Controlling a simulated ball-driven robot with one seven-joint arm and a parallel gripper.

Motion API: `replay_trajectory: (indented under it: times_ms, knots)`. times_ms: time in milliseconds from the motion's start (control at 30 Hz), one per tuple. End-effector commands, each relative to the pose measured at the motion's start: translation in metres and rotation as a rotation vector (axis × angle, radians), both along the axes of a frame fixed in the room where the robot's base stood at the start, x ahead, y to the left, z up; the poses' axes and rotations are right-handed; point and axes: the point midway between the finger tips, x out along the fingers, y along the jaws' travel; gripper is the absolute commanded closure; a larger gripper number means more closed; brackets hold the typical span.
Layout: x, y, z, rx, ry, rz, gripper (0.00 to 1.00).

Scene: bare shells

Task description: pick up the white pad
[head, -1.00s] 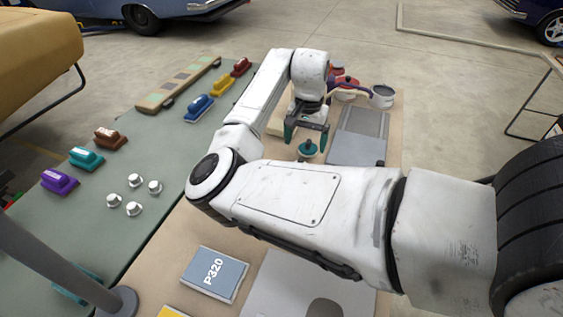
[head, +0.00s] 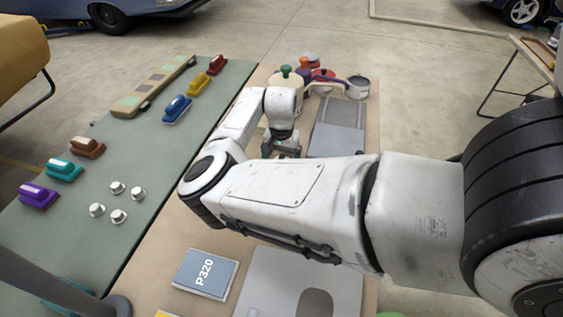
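I cannot clearly pick out a white pad. A cream-coloured thing (head: 290,83) with a green knob shows behind my arm at the far end of the tan table, partly hidden; I cannot tell if it is the pad. My gripper (head: 282,152) hangs over the tan table, left of the grey flat panel (head: 340,122). Its dark fingers look apart, with teal on the left one. The fingertips and whatever lies under them are hidden by my forearm.
The green table on the left holds colored blocks, including a purple block (head: 38,195) and a blue block (head: 177,109), and several white knobs (head: 118,187). A P320 box (head: 206,274) lies near the front. A grey pot (head: 358,87) stands at the far end.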

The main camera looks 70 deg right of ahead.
Motion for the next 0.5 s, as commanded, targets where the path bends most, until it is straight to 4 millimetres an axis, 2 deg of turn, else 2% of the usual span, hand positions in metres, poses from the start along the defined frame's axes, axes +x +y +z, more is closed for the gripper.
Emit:
replay_trajectory:
  times_ms: [233, 500]
  knots:
    - [-0.0002, 0.0001, -0.0020, 0.000, 0.000, 0.000, 0.07]
    - [-0.0002, 0.0000, -0.0017, 0.000, 0.000, 0.000, 0.33]
